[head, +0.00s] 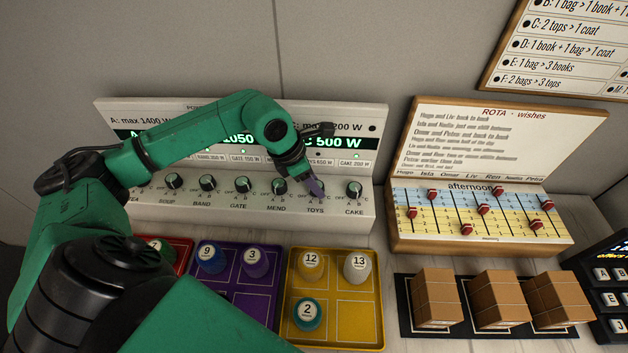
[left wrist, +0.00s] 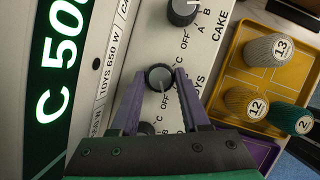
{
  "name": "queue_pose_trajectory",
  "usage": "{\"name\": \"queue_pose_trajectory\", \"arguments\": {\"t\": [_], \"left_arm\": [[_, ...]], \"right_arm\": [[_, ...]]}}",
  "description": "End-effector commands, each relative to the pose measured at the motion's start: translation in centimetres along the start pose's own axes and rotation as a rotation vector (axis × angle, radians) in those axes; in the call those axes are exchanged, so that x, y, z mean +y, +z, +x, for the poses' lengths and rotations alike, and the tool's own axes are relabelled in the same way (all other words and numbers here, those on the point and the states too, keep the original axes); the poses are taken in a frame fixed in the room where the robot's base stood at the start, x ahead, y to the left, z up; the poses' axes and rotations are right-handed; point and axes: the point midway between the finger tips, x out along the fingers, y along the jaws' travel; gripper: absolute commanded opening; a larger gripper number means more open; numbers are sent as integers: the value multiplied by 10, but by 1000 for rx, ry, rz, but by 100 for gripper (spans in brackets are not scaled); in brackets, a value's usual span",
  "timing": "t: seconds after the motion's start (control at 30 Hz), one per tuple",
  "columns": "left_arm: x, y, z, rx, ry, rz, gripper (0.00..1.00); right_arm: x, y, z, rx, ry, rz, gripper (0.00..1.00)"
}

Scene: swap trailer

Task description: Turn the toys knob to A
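The toys knob (left wrist: 160,77) is a round dark knob with a grey face, above the TOYS label on the white panel (head: 240,205). In the head view the fingers cover most of the knob. My right gripper is in neither view.
The cake knob (head: 354,188) is close on the right, the mend knob (head: 279,186) on the left. Below lies a yellow tray (head: 358,322) with numbered cylinders. A rota board (head: 480,135) with red sliders and several brown boxes (head: 437,297) stand at the right.

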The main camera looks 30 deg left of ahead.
Motion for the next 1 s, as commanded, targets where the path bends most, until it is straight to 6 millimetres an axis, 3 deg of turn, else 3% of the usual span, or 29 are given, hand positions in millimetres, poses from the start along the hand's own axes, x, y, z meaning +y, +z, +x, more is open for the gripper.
{"name": "queue_pose_trajectory", "arguments": {"t": [0.03,0.1,0.57,1.0], "left_arm": [[0,0,0,0,1,0,22],[0,0,0,0,1,0,0],[0,0,1,-1,37,-82,0],[-2,1,2,-6,164,-385,0]], "right_arm": [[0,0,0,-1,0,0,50],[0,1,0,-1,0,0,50],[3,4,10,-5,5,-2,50],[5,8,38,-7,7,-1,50]]}}
